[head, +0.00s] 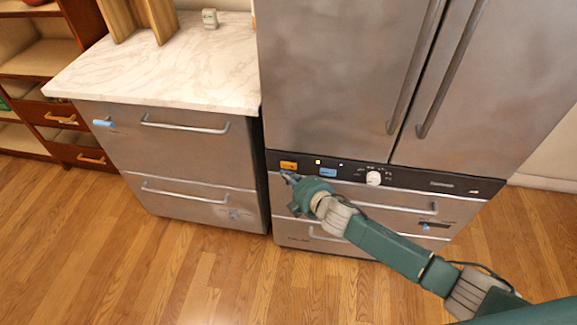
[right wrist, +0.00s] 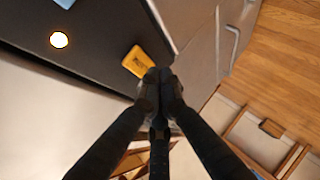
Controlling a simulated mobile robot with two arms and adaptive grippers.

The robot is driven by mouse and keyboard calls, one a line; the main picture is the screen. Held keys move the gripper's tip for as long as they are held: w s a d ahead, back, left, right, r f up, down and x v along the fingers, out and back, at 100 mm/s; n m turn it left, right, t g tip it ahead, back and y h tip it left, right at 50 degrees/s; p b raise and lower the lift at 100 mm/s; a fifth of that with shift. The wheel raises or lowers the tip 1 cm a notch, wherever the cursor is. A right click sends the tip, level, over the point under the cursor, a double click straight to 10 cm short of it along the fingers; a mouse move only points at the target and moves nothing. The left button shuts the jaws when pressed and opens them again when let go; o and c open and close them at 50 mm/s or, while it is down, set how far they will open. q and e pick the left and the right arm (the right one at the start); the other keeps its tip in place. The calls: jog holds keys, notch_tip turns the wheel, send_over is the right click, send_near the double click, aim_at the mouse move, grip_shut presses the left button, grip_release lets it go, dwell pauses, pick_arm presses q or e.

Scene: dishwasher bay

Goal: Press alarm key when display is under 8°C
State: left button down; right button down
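An orange key (head: 289,165) sits at the left end of the black control strip (head: 400,181) on the fridge. In the right wrist view the orange key (right wrist: 136,61) carries dark marks too small to read. My right gripper (head: 289,178) is just below it, fingers together. In the right wrist view the closed fingertips (right wrist: 159,77) show at the key's lower right corner; I cannot tell whether they touch it. A blue key or panel (head: 327,172) and a white knob (head: 374,178) are further right. No temperature reading can be made out. My left gripper is not in view.
The steel fridge (head: 340,70) has long vertical door handles and drawer handles below the strip. A small lit spot (right wrist: 59,40) is beside the orange key. A counter (head: 170,65) with drawers stands left, and a wooden shelf (head: 40,60) further left. The floor in front is clear.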

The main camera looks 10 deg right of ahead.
jog(key=shift+w, duration=0.1)
jog(key=shift+w+d, duration=0.15)
jog(key=shift+w, duration=0.2)
jog(key=shift+w+d, duration=0.1)
jog(key=shift+w, duration=0.2)
dwell(0.9)
jog(key=shift+s, duration=0.1)
jog(key=shift+s+a+p, duration=0.25)
jog(key=shift+s+p, duration=0.1)
jog(key=shift+s, duration=0.3)
jog(key=s, duration=0.2)
jog(key=s+a+p, duration=0.1)
jog(key=s, duration=0.1)
jog(key=shift+s+a, duration=0.2)
jog(key=shift+s, duration=0.2)
